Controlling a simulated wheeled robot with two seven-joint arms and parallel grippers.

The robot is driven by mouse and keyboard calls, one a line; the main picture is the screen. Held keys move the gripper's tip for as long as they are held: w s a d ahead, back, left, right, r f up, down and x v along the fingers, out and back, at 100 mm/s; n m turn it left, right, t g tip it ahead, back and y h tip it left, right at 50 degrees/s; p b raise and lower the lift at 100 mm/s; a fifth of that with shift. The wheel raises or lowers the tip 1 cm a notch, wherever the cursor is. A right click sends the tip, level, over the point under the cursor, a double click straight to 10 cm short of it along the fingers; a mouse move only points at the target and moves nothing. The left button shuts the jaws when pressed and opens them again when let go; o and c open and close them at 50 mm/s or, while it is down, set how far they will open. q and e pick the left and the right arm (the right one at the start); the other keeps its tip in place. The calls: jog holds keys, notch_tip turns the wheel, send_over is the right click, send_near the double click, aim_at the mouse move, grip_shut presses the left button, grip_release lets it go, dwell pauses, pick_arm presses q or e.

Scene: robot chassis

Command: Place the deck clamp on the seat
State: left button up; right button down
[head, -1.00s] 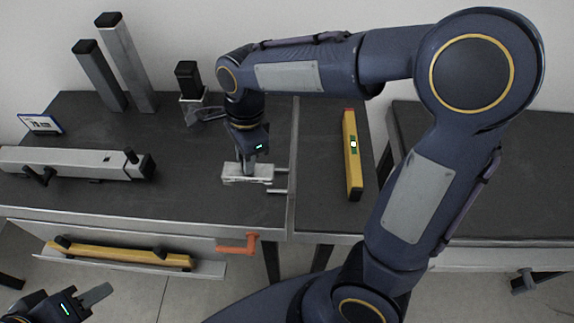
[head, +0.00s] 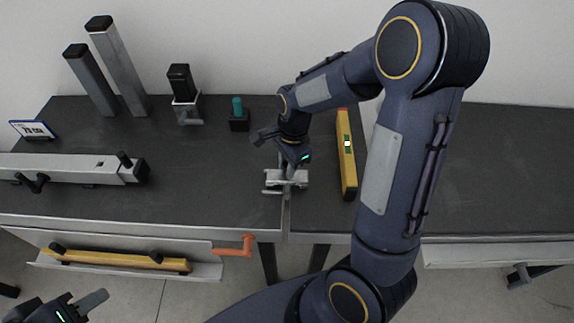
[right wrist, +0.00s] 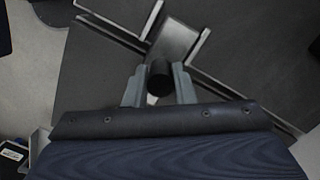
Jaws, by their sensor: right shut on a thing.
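The deck clamp (head: 297,178) is a pale metal block with a dark knob, at the seam between the two dark decks. My right gripper (head: 290,172) is shut on it from above. In the right wrist view, the fingers (right wrist: 159,88) close on both sides of the black knob, with the clamp's metal plate (right wrist: 176,38) beyond. The seat appears to be the two thin metal rails (head: 271,191) at the seam. The clamp overlaps their right part; whether it touches them I cannot tell. My left gripper (head: 88,303) is low at the left, partly cut off.
A yellow level (head: 347,160) lies just right of the clamp. A teal-topped part (head: 238,112) and a black-topped post (head: 181,90) stand behind. A long pale beam (head: 75,168) lies at left. An orange handle (head: 236,247) sits below the front edge. The right deck is largely clear.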

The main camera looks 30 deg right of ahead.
jog(key=shift+f, duration=0.2)
jog(key=shift+f, duration=0.15)
jog(key=c, duration=1.2)
grip_release()
notch_tip(320, 180, up, 12)
jog(key=d+p, duration=0.1)
jog(key=s+a+r+n+t+y, duration=0.1)
jog(key=s+a+n+t, duration=0.1)
jog(key=s+n, duration=0.6)
jog(key=s+a+r+n+t+y, duration=0.1)
jog(key=s+a+r+n+t, duration=0.1)
jog(key=s+n, duration=0.6)
jog(key=shift+s+a+r+t, duration=0.3)
jog(key=shift+s+a+t, duration=0.25)
jog(key=shift+t, duration=0.25)
